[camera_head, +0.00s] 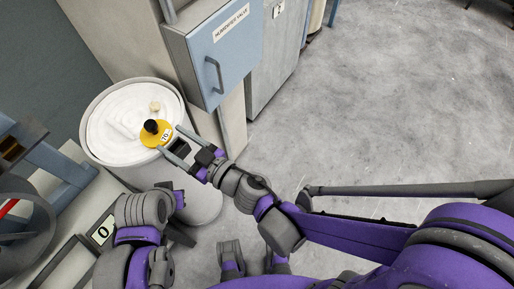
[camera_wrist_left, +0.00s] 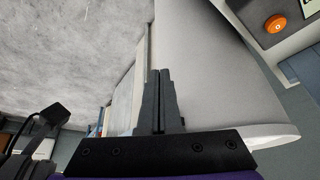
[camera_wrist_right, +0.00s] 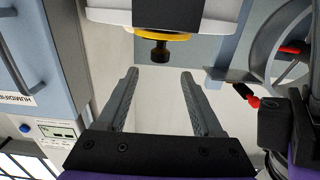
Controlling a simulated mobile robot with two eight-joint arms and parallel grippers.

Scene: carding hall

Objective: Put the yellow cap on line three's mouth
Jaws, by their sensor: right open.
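The yellow cap (camera_head: 157,136), with a black knob and a white number tag, lies on white fibre in the round can (camera_head: 89,103). In the right wrist view the cap (camera_wrist_right: 175,37) shows at the top, its dark knob towards my fingers. My right gripper (camera_head: 168,138) is open and empty; its fingers point at the cap, with the knob beyond the fingertips in the right wrist view. My left gripper (camera_wrist_left: 159,72) has its fingers together with nothing seen between them, beside the can's pale wall. I cannot make out line three's mouth.
A blue humidifier valve cabinet (camera_head: 222,50) with a handle stands right behind the can. A small pale piece (camera_head: 155,106) lies on the fibre. A machine with a wheel (camera_head: 24,225) and a "0" plate (camera_head: 101,234) are at the left. The floor (camera_head: 390,90) on the right is clear.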

